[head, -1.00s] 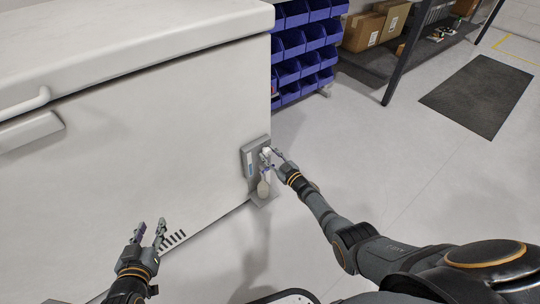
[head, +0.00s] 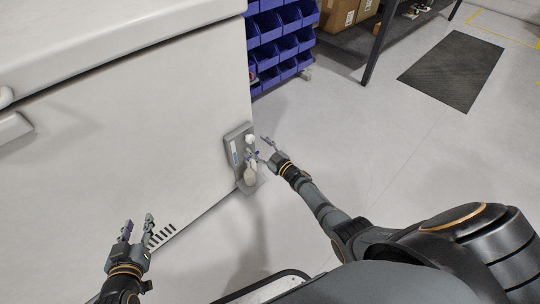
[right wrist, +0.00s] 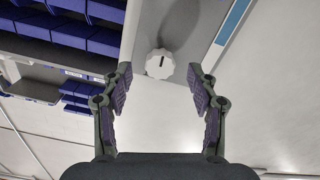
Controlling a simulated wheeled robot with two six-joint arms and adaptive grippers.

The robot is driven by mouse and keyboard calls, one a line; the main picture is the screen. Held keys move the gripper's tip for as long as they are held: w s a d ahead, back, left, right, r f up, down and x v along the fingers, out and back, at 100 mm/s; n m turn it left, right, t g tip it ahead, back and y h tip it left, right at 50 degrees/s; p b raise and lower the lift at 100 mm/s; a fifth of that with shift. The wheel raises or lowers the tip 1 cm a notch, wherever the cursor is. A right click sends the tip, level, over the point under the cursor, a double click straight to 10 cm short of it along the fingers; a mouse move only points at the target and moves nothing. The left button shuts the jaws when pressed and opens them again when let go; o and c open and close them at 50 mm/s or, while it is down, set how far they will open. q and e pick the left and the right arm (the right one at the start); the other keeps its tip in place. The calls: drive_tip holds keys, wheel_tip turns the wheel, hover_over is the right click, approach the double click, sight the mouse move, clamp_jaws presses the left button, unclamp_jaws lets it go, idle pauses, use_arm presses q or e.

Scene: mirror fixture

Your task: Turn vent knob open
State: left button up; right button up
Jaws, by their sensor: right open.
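The vent knob (head: 250,139) is white and sits on a grey panel (head: 234,151) at the lower corner of a large white cabinet. In the right wrist view the knob (right wrist: 160,63) is round and scalloped, with a dark line running up and down in the picture. My right gripper (head: 261,147) is open just right of the panel. In the wrist view its fingertips (right wrist: 160,88) stand on either side below the knob, apart from it. My left gripper (head: 137,226) is open and empty in front of the cabinet.
The white cabinet (head: 110,130) fills the left side. A pale bulb-shaped part (head: 250,176) hangs below the knob. Blue bins (head: 280,40) stand behind, with a dark shelf and cardboard boxes (head: 338,14) further right.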

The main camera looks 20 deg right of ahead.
drive_tip(key=v, duration=0.9)
